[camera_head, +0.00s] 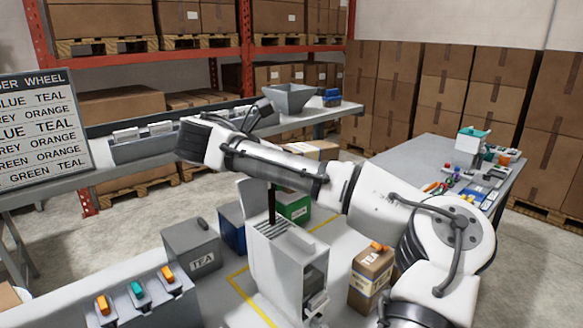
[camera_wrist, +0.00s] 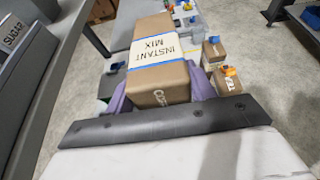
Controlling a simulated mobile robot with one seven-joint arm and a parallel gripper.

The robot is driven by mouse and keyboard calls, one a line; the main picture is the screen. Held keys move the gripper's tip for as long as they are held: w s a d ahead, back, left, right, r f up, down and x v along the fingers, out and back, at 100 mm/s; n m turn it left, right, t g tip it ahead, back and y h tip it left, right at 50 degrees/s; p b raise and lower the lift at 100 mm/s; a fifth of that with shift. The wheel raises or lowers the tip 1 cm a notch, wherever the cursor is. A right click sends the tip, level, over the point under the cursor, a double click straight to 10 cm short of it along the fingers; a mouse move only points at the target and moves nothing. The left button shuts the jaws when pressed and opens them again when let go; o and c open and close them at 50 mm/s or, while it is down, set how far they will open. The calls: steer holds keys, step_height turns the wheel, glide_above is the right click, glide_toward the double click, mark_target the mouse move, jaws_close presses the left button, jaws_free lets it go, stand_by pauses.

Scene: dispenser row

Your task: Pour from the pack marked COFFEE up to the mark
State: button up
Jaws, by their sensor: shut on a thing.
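In the wrist view a brown pack (camera_wrist: 160,78) sits between the purple finger pads of my gripper (camera_wrist: 158,92), which is shut on it. Its pale band with blue edges reads INSTANT MIX. In the head view my arm reaches left across the counter, and I cannot make out the held pack there. A second brown pack (camera_head: 370,278), marked TEA, stands on the counter right of a grey machine; it also shows in the wrist view (camera_wrist: 229,81). I cannot make out a fill mark.
A grey TEA bin (camera_head: 190,248), a blue bin (camera_head: 232,230) and a green bin (camera_head: 296,208) stand near the grey machine (camera_head: 272,262). A switch box (camera_head: 140,308) is at front left. A sign board (camera_head: 38,130) stands left. A side table (camera_head: 420,160) holds small items.

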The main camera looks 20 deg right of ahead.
steer(key=shift+s+a+f+t+h+b, duration=0.2)
steer(key=shift+a+f+h+b, duration=0.15)
steer(key=shift+h+b, duration=0.45)
steer(key=shift+s+a+f+t+h+b, duration=0.1)
steer(key=shift+a+f+t+h+b, duration=0.3)
steer(key=shift+b, duration=0.6)
stand_by(6.2)
